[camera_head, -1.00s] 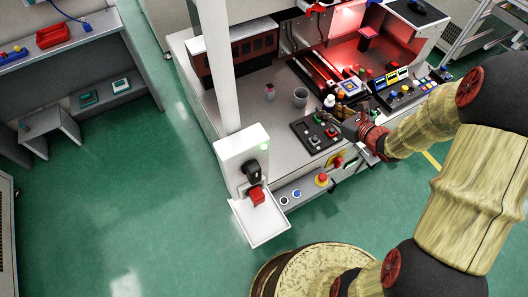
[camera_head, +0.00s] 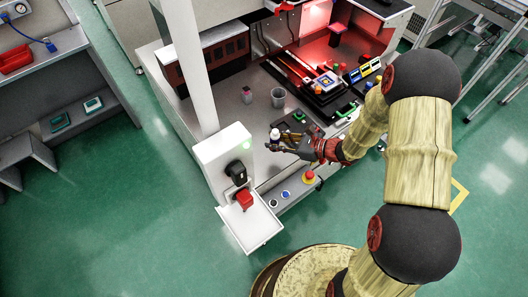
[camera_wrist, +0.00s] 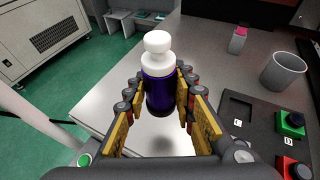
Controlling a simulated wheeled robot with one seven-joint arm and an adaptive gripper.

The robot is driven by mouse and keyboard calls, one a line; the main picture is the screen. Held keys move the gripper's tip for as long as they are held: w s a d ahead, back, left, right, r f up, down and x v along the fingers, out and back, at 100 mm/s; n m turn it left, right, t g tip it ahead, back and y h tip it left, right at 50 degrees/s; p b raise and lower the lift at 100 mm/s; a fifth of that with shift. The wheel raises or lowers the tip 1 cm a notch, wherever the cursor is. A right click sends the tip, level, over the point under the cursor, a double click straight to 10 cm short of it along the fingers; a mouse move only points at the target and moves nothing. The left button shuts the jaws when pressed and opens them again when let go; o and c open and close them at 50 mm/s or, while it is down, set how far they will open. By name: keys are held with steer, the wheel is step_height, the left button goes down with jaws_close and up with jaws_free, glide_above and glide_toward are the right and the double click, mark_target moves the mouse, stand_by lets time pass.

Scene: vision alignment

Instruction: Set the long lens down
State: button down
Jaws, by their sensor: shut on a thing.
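The long lens, a dark blue-purple cylinder with a stepped white top, stands upright between the fingers of my gripper (camera_wrist: 156,92). It shows in the wrist view (camera_wrist: 160,92), and its white top shows in the head view (camera_head: 275,134). My gripper (camera_head: 280,145) is shut on it, with yellow finger pads on both sides. In the wrist view, the lens is over the light grey bench top (camera_wrist: 205,60), left of the black fixture plate (camera_wrist: 240,106). Whether its base touches the bench cannot be told.
A grey cup (camera_head: 278,97) and a small pink-capped bottle (camera_head: 247,95) stand beyond my gripper. The black plate carries a green button block (camera_wrist: 291,122) and a red one. A white post with a tray (camera_head: 250,230) stands at the bench's near corner. Bench around the bottle is clear.

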steer(key=a+f, duration=0.1)
steer(key=w+a+f+b, duration=0.1)
steer(key=f, duration=0.1)
steer(key=w+a+f, duration=0.1)
steer(key=f, duration=0.1)
steer(key=shift+a+b, duration=0.2)
steer(key=shift+b, duration=0.2)
step_height(320, 180, down, 4)
steer(key=shift+a+r+b, duration=0.1)
steer(key=shift+r+b, duration=0.15)
steer(key=shift+b, duration=0.7)
steer(key=shift+r, duration=0.1)
steer(key=c, duration=2)
jaws_free()
steer(key=shift+f, duration=0.2)
steer(key=o, duration=0.4)
steer(key=shift+o, duration=0.6)
